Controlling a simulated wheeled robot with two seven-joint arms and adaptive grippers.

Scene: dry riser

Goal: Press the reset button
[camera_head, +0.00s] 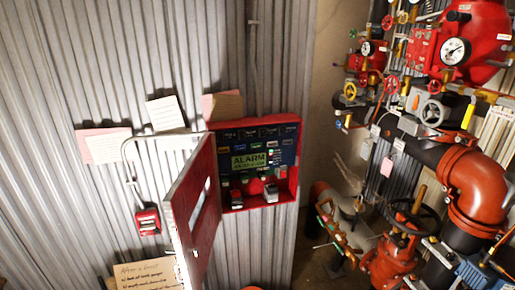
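A red alarm panel box (297,168) hangs on the corrugated wall in the middle of the view. Its red door (180,205) stands open, swung out to the left. Inside is a dark blue face with a lit yellow-green display (249,161) that reads ALARM. Small coloured buttons and labels sit around the display, and a grey block (271,192) sits at the lower right. The labels are too small to read, so I cannot tell which one is the reset button. Neither of my grippers shows in this view.
A small red box (148,221) hangs on the wall left of the door, under a bent pipe. Paper notes (166,113) are fixed to the wall. Red pipes, valves and a pressure gauge (455,51) crowd the right side. The space before the open box looks clear.

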